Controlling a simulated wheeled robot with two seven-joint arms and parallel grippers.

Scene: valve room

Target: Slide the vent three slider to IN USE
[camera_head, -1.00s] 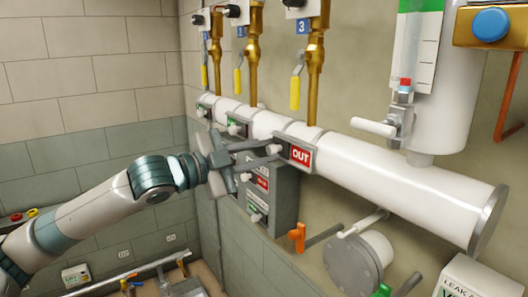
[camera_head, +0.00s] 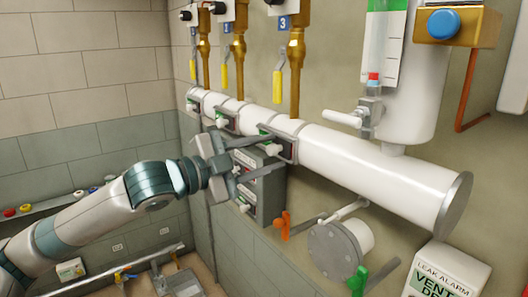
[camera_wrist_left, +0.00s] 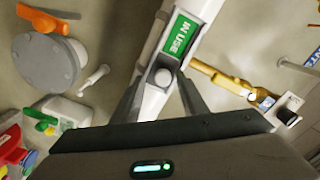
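The vent three slider (camera_head: 274,149) is a pale knob on a dark-framed plate on the white pipe, below the blue number 3 label (camera_head: 284,23). In the wrist view the knob (camera_wrist_left: 162,78) stands beside a green label reading IN USE (camera_wrist_left: 178,38). No red OUT label shows on this plate now. My left gripper (camera_head: 257,154) is at the plate with its fingers apart, one on either side of the knob. In the wrist view there is visible space between fingers and knob; I cannot tell whether either touches it. My right gripper is not in view.
The white pipe (camera_head: 350,165) carries two similar slider plates farther left. Yellow-handled valves (camera_head: 278,88) hang above. A grey box (camera_head: 268,195) is below the gripper, with an orange handle (camera_head: 283,225) to its right. A white lever (camera_head: 342,118) juts out at right.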

